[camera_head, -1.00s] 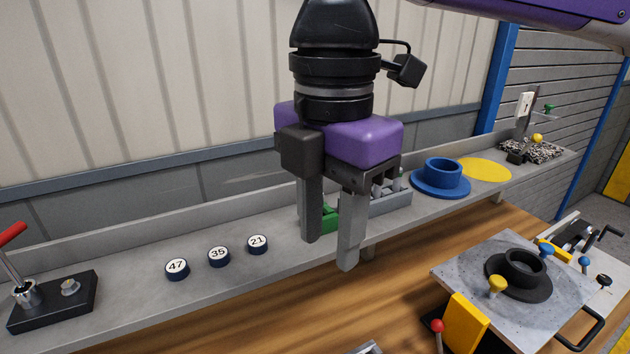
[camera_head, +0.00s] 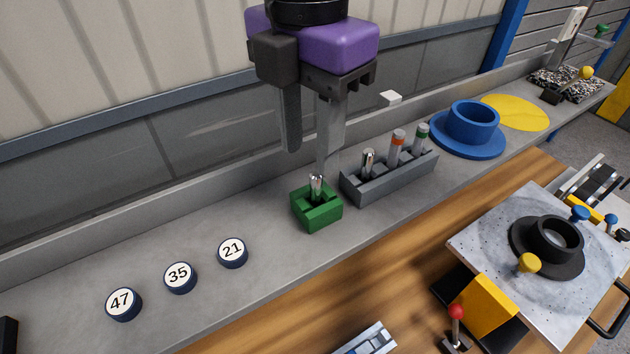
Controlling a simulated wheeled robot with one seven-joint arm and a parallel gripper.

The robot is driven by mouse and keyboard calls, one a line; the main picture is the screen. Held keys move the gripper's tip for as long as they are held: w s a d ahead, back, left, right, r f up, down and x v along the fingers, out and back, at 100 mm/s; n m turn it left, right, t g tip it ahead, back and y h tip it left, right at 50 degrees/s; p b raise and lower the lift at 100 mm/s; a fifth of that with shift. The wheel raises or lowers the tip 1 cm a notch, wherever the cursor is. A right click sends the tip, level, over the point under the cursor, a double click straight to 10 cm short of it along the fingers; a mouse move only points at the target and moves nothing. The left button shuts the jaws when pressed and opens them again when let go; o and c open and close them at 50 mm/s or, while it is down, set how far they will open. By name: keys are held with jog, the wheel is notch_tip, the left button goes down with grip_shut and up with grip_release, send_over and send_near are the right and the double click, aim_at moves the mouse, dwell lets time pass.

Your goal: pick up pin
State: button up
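A shiny metal pin (camera_head: 316,187) stands upright in a small green block (camera_head: 317,214) on the grey shelf. More pins stand in a grey rack (camera_head: 390,184) to its right: a plain metal one (camera_head: 368,163), one with an orange band (camera_head: 396,149) and one with a green band (camera_head: 421,138). Which pin the task means cannot be told. My gripper (camera_head: 308,160) points down above the green block, its two fingers apart with nothing between them. The right fingertip shows just above the metal pin in the picture; whether they touch is unclear.
A blue flanged ring (camera_head: 469,128) and yellow disc (camera_head: 515,112) lie right of the rack. The back wall rises close behind. A fixture plate (camera_head: 490,243) stands at lower right.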

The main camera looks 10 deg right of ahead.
aim_at(316, 178)
jog(key=shift+s+d+f+p, duration=0.1)
jog(key=shift+f+p, duration=0.1)
jog(key=shift+f, duration=0.7)
jog(key=shift+d+f+p, duration=0.15)
jog(key=shift+f+p, duration=0.05)
jog(key=shift+f, duration=0.75)
jog(key=shift+s+d+f+p, duration=0.1)
jog(key=shift+f+p, duration=0.1)
jog(key=shift+f, duration=0.7)
grip_shut()
